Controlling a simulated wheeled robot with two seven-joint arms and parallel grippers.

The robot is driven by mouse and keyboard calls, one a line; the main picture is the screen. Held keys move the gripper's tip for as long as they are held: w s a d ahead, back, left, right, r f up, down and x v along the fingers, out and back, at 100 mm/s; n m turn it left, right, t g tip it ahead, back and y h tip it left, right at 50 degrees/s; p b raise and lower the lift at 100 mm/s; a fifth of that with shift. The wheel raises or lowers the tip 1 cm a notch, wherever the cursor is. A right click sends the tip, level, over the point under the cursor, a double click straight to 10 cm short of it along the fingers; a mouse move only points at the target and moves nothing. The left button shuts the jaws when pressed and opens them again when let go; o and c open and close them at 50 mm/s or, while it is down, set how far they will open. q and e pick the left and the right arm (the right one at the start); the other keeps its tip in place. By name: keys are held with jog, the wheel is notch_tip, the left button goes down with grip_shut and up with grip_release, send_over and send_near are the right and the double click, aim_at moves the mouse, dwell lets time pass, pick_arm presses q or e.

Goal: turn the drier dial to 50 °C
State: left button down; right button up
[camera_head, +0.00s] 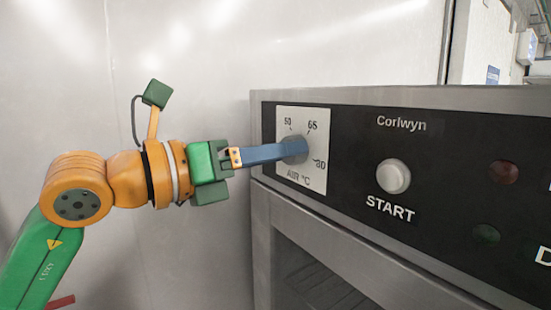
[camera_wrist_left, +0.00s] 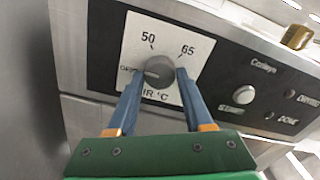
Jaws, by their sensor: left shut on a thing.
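The drier dial (camera_head: 294,150) is a grey round knob on a white plate (camera_head: 316,180) marked 50, 65, 80 and AIR °C. The dial also shows in the left wrist view (camera_wrist_left: 159,72), with 50 at its upper left, 65 at its upper right and a small partly covered label at its left. My left gripper (camera_head: 288,150) reaches in from the left, and its blue fingers are shut on the dial, one on each side. My right gripper is not in view.
Right of the dial on the black panel (camera_head: 450,130) are a white START button (camera_head: 393,176), a dark red lamp (camera_head: 504,171) and a dark green lamp (camera_head: 486,234). A drier door (camera_head: 330,260) lies below. A bare metal wall (camera_head: 200,60) stands behind my arm.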

pick_arm(q)
jog(key=m+b, duration=0.1)
jog(key=m, duration=0.9)
jog(key=shift+m, duration=0.3)
dwell(0.4)
jog(key=shift+c, duration=1.5)
grip_release()
jog(key=shift+w, duration=0.1)
